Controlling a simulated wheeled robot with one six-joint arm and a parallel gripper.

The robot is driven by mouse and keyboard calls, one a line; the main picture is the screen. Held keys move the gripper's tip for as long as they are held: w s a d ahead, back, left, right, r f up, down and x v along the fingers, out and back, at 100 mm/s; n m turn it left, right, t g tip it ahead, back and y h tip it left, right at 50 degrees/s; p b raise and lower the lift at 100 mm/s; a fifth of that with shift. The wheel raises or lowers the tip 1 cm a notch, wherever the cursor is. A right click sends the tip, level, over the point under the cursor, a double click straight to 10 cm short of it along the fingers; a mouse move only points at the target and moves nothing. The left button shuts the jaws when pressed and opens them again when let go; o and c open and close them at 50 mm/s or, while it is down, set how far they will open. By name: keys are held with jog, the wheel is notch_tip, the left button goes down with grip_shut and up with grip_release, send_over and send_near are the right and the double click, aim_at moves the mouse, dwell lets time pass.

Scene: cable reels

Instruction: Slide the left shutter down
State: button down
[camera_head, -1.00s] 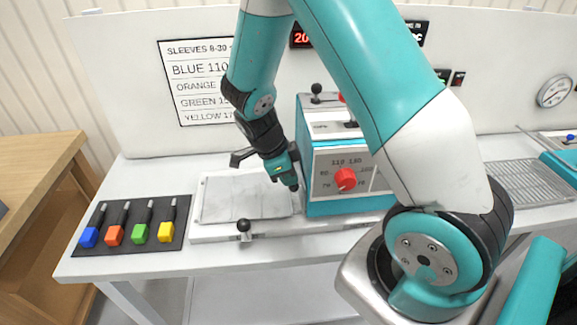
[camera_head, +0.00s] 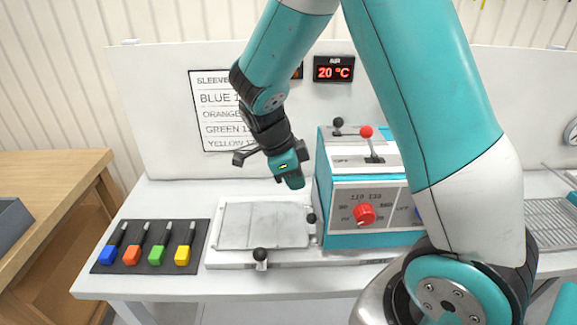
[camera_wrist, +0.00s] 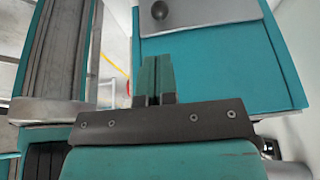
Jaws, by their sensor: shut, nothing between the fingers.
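A flat grey sliding plate (camera_head: 264,226), which looks like the left shutter, lies in a pale frame on the bench, left of the teal heater box (camera_head: 340,237). A black knob (camera_head: 311,218) stands by the plate's right edge, and another black knob (camera_head: 260,255) is at its front edge. My gripper (camera_head: 296,182) points down above the back right of the plate, beside the box, apart from both knobs. In the wrist view its teal fingers (camera_wrist: 152,78) are together and empty. The box (camera_wrist: 205,70) lies just beyond them, with a dark knob (camera_wrist: 160,10) above its grey top.
The box carries a red dial (camera_head: 364,214), a red-knobbed lever (camera_head: 366,132) and a black-knobbed lever (camera_head: 338,122). A dark tray (camera_head: 144,268) with several coloured-handled tools lies left of the plate. A white panel (camera_head: 150,110) stands behind. A wooden table (camera_head: 50,175) is at left.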

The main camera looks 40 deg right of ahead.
jog(key=shift+v, duration=2.15)
jog(key=s+a+r+n+t+y, duration=0.1)
jog(key=s+a+r+n+y, duration=0.3)
jog(key=n, duration=1.2)
jog(key=s+a+r+n+t+y+b, duration=0.1)
jog(key=s+a+r+n+y, duration=0.2)
jog(key=s+a+n, duration=1)
jog(key=s+r+n, duration=0.1)
jog(key=n, duration=0.2)
jog(key=shift+s+y, duration=0.15)
jog(key=shift+y, duration=0.25)
jog(key=shift+a, duration=0.15)
